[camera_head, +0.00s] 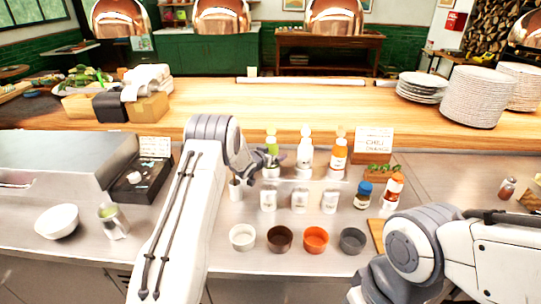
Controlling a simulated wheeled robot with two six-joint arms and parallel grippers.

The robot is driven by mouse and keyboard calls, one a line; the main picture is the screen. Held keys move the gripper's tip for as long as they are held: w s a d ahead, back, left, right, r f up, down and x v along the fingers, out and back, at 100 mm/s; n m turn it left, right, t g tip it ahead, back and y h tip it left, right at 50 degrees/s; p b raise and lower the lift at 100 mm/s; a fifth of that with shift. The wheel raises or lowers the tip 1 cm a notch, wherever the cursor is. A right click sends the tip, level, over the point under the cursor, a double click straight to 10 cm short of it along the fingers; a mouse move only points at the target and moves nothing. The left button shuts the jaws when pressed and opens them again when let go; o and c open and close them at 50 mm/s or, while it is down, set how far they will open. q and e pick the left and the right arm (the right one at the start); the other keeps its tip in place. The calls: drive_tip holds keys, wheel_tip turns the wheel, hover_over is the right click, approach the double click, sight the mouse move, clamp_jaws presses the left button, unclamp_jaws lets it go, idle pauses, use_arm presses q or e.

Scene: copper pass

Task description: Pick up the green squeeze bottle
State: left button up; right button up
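The green squeeze bottle (272,143) stands at the left end of a row of bottles on a small raised shelf behind the bowls. Its green upper part shows, and dark gripper parts cover some of its lower body. My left arm reaches up from the bottom, and my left gripper (273,160) is at the bottle's lower part. The fingers look close around or beside it, but they are too small to tell whether they are shut on it. My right arm comes in from the right and bends down at the bottom edge; its gripper is out of view.
A white-capped bottle (305,153) and an orange bottle (338,155) stand right of the green one. White containers (268,199) and small bowls (280,238) sit in front. A blue-capped jar (363,195) and a red-labelled bottle (393,190) stand further right.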

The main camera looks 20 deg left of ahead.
sight(275, 143)
use_arm(q)
drive_tip(key=shift+x, duration=0.8)
drive_tip(key=c, duration=1)
drive_tip(key=shift+o, duration=0.2)
drive_tip(key=shift+r, duration=0.1)
drive_tip(key=shift+r, duration=0.15)
drive_tip(key=shift+r, duration=0.25)
wheel_tip(275, 143, up, 4)
drive_tip(key=shift+d+f+b, duration=0.15)
drive_tip(key=shift+f+b, duration=0.05)
drive_tip(key=shift+b, duration=0.45)
drive_tip(key=s+d+r+b, duration=0.4)
drive_tip(key=s+d+r, duration=0.2)
drive_tip(key=d, duration=0.3)
drive_tip(key=shift+d+r, duration=0.3)
drive_tip(key=shift+d, duration=0.05)
